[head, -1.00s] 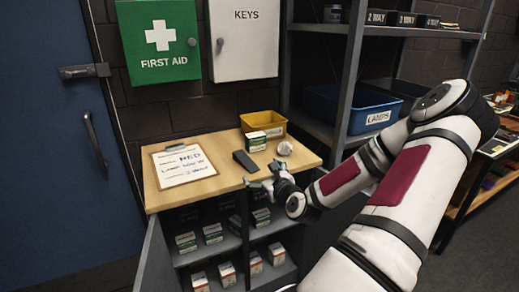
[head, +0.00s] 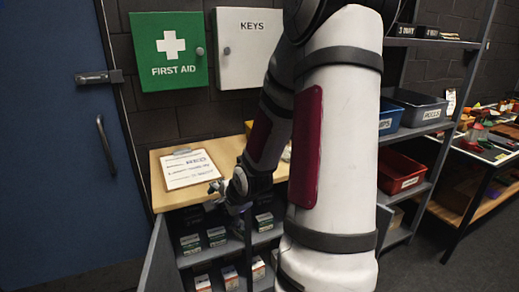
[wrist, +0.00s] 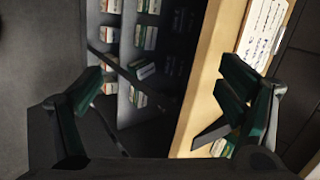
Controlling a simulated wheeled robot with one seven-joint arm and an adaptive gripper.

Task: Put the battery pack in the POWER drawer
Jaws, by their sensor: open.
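I cannot make out a battery pack or a drawer marked POWER in either view. My gripper (head: 217,188) is open and empty at the front edge of the wooden cabinet top (head: 168,203). In the wrist view its two dark green fingers (wrist: 163,88) stand wide apart, with the shelves and the cabinet edge beyond them. A dark block (wrist: 211,134) lies on the top near the right finger. My arm hides most of the right half of the cabinet top in the head view.
A clipboard (head: 190,170) lies on the top's left side. Small boxes (head: 216,236) stand on the open cabinet's shelves below. A blue bin (head: 415,107) and a red bin (head: 400,172) sit on the rack at right. A blue door (head: 50,150) is at left.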

